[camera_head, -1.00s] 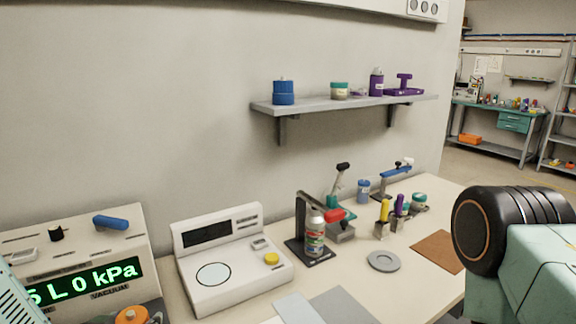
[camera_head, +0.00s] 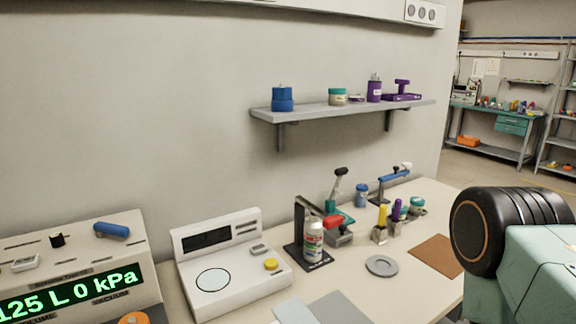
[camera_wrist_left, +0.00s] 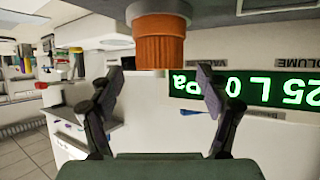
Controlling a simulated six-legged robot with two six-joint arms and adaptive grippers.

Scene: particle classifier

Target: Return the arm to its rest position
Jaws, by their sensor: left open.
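My left gripper (camera_wrist_left: 161,95) shows in the left wrist view with its two fingers wide apart and nothing between them. An orange ribbed knob (camera_wrist_left: 160,50) lies beyond the fingertips at the top of that view. The same orange knob (camera_head: 133,319) shows at the bottom edge of the head view, in front of the pump unit (camera_head: 75,252). The unit's green display (camera_head: 70,293) reads 125 L 0 kPa; it appears upside down in the left wrist view (camera_wrist_left: 250,88). Neither gripper is in the head view. My right gripper is out of sight.
A wall shelf (camera_head: 345,108) holds jars. Free bench top lies around the ring.

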